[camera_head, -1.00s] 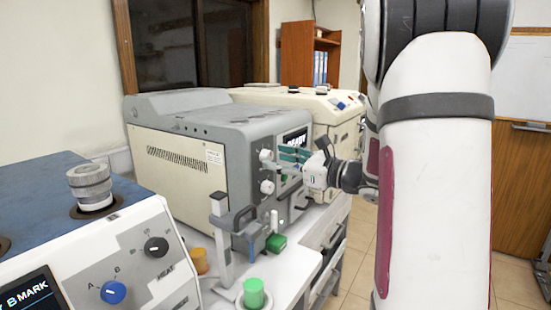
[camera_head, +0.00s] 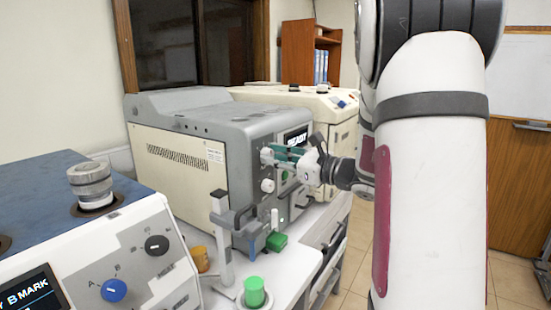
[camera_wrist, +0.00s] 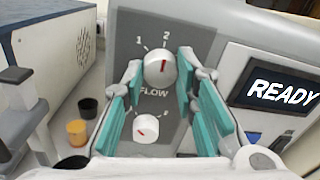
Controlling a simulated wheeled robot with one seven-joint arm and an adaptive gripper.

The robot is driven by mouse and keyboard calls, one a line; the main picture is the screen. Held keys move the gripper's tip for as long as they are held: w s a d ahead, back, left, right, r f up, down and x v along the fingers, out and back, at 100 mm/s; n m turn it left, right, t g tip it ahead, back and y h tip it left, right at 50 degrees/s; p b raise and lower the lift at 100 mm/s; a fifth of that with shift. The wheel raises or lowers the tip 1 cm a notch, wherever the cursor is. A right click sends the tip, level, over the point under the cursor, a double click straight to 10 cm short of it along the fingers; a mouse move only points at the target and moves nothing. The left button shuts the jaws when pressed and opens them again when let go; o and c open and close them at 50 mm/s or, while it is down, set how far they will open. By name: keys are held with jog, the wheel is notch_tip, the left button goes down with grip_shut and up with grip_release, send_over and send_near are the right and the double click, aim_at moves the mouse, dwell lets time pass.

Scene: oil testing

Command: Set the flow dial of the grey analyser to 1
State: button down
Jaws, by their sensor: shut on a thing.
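The grey analyser (camera_head: 238,142) stands on the bench in the middle of the head view. Its white flow dial (camera_wrist: 160,67) has a short red mark pointing up, close to the 2. The 1 is printed at the dial's upper left, and the word FLOW is below it. My gripper (camera_wrist: 163,78) is shut on the flow dial, with teal-padded fingers on either side of it. In the head view my gripper (camera_head: 275,156) reaches the analyser's front from the right.
A second white dial (camera_wrist: 146,129) with a red mark sits just below. A READY screen (camera_wrist: 281,92) is to the right. A stand (camera_head: 222,245), a green cup (camera_head: 254,292) and an amber cup (camera_head: 200,259) are on the bench in front. A blue-topped machine (camera_head: 113,253) is nearer.

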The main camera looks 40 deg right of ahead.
jog(key=shift+f, duration=0.1)
jog(key=n+b, duration=1)
jog(key=b, duration=0.6)
jog(key=shift+f, duration=0.1)
jog(key=shift+b, duration=0.45)
jog(key=c, duration=1.3)
grip_release()
